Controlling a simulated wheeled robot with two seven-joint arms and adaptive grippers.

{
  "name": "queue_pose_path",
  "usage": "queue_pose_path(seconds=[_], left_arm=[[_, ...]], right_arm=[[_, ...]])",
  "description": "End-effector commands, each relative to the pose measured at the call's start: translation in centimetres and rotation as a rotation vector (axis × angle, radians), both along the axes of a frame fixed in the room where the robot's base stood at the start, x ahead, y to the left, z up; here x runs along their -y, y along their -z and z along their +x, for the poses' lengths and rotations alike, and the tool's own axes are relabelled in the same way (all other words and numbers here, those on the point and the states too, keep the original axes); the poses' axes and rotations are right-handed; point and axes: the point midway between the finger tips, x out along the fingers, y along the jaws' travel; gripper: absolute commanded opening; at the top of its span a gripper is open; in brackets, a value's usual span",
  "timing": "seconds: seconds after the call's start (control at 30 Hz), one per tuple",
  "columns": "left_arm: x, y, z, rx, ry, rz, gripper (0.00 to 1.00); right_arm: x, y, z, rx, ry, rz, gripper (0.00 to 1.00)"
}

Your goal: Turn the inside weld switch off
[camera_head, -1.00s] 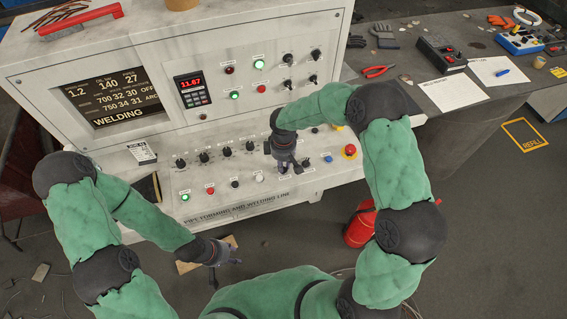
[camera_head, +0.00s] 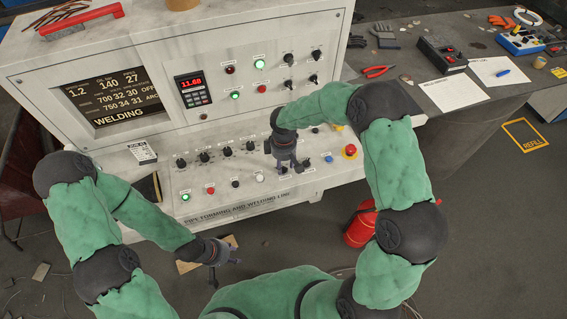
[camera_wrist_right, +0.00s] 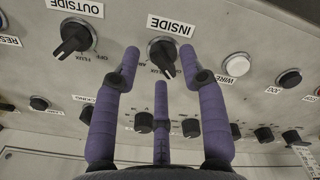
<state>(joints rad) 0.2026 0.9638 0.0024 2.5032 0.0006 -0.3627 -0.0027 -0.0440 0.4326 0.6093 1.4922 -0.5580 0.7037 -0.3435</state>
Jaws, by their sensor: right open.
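The inside weld switch is a black rotary knob (camera_wrist_right: 163,54) on the pale panel, by the upside-down "INSIDE" label in the right wrist view. Its pointer aims down and slightly right there; the setting it marks is not clear. My right gripper (camera_wrist_right: 160,66) is open, its three purple fingers spread around the knob in that view; I cannot tell whether they touch it. In the head view my right gripper (camera_head: 287,165) is over the lower panel and hides the switch. My left gripper (camera_head: 227,264) looks open and empty, low in front of the console.
The similar "OUTSIDE" knob (camera_wrist_right: 75,39) and a white button (camera_wrist_right: 236,65) flank the switch. A red emergency button (camera_head: 349,151) is further right. A red extinguisher (camera_head: 361,226) stands by my right arm. A side table (camera_head: 440,125) carries papers and tools.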

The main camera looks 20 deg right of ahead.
Motion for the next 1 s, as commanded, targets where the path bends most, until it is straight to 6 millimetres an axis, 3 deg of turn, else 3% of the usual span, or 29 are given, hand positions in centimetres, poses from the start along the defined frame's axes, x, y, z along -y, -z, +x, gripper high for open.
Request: queue_pose_path(seconds=[0.6,1.0], left_arm=[[0.0,0.0,0.0,0.0,0.0,0.0,0.4],[0.0,0.0,0.0,0.0,0.0,0.0,0.4]], right_arm=[[0.0,-10.3,0.1,0.005,-0.001,0.001,0.42],[0.0,-11.7,0.1,0.001,-0.001,0.0,0.42]])
